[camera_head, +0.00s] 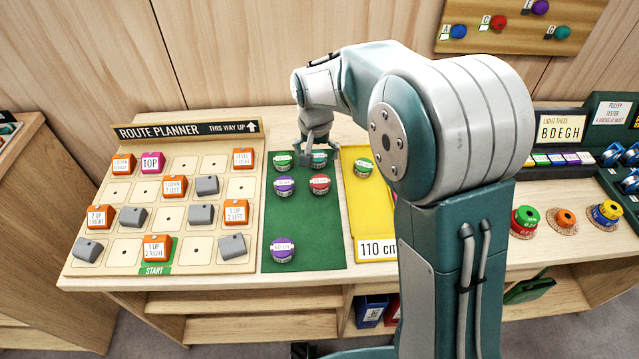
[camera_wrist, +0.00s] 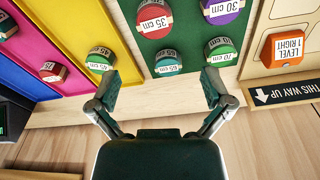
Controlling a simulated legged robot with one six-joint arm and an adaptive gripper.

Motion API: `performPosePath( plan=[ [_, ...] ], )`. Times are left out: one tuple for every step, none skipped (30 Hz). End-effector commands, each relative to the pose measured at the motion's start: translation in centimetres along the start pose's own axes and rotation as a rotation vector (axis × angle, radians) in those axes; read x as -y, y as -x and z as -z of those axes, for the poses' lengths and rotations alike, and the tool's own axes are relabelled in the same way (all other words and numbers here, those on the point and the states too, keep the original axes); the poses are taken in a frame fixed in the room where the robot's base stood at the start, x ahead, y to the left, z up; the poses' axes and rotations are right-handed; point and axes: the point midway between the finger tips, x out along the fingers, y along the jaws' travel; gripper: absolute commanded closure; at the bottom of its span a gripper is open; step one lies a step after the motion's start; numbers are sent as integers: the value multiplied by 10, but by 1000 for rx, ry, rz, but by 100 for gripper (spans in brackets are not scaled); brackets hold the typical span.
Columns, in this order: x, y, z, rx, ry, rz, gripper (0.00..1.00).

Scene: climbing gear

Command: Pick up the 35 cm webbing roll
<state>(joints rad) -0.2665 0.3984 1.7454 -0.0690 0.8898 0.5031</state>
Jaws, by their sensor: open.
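The 35 cm webbing roll is red with a white label and stands on the green mat. It shows at the top of the wrist view (camera_wrist: 153,19) and right of a purple roll in the head view (camera_head: 319,184). My gripper (camera_wrist: 160,88) is open and empty, its fingers spread at left and right.
A purple 30 cm roll (camera_wrist: 222,9) and a green 70 cm roll (camera_wrist: 220,51) stand close by on the green mat (camera_head: 300,218). The route planner board (camera_head: 125,250) is on the left. A yellow 110 cm mat (camera_head: 376,247) is on the right, partly hidden by my arm.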

Motion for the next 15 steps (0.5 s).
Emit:
performPosePath(
  plan=[
    [1,-4,0,2,-1,-1,0],
    [1,-7,0,3,-1,-2,0],
    [0,-12,0,3,-1,-2,0],
    [0,-17,0,4,-1,-2,0],
    [0,-22,0,4,-1,-2,0],
    [0,-29,0,4,-1,-2,0],
    [0,-34,0,5,-1,-2,0],
    [0,-39,0,3,-1,-2,0],
    [0,-45,0,4,-1,-2,0],
    [0,-48,0,4,-1,-2,0],
    [0,-51,0,3,-1,-1,0],
    [0,-54,0,2,-1,-1,0],
    [0,-56,0,2,-1,-1,0],
    [-1,-57,0,2,-1,-1,0],
    [-1,-61,-1,3,-1,-1,0]
  ],
)
